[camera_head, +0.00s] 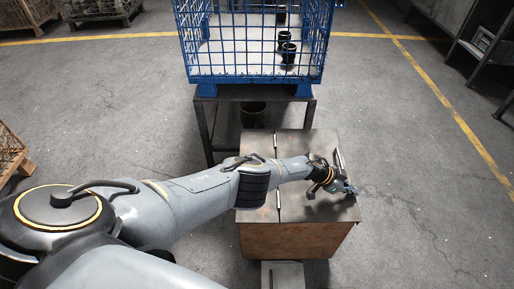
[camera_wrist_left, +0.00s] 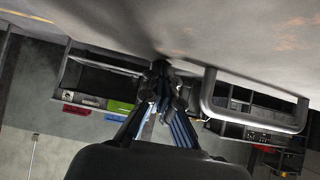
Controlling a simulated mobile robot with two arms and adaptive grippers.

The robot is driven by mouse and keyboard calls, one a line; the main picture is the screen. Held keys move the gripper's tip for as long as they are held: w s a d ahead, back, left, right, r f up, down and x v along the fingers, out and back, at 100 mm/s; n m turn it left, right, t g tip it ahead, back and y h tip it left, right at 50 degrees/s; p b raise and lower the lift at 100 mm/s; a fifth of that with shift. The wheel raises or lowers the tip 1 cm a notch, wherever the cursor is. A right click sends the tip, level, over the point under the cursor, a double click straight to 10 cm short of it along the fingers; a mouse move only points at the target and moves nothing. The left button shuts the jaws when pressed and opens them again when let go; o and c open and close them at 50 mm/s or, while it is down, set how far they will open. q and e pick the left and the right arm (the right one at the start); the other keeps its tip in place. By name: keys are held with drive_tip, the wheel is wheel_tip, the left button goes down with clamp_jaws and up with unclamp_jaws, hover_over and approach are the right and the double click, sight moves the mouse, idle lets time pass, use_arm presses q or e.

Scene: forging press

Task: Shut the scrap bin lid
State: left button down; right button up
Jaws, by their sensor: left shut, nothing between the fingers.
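The scrap bin (camera_head: 295,240) is a rusty brown box on the floor at the centre of the head view. Its lid (camera_head: 305,150) lies flat across the top, with no gap seen; my arm hides part of it. A bar handle (camera_head: 339,160) stands on the lid's right side and shows large in the wrist view (camera_wrist_left: 255,122). My left gripper (camera_head: 349,190) is over the lid's right part, just in front of the handle. It is shut and empty. In the wrist view its fingertips (camera_wrist_left: 161,68) are at or very close to the lid surface (camera_wrist_left: 200,30); contact is unclear. My right gripper is out of view.
A blue wire crate (camera_head: 187,50) with dark cylindrical parts stands on a dark metal stand (camera_head: 206,125) just behind the bin. A wooden crate (camera_head: 12,150) is at the left edge. Shelving (camera_head: 485,55) stands at the far right. The floor right of the bin is clear.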

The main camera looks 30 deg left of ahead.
use_arm(q)
drive_tip(key=shift+s+a+f, duration=0.1)
drive_tip(key=shift+s+f, duration=0.1)
drive_tip(key=shift+f, duration=0.1)
drive_tip(key=shift+a+r, duration=0.25)
drive_tip(key=shift+a, duration=0.15)
drive_tip(key=v, duration=1.1)
drive_tip(key=shift+d+r, duration=0.1)
drive_tip(key=shift+r, duration=0.2)
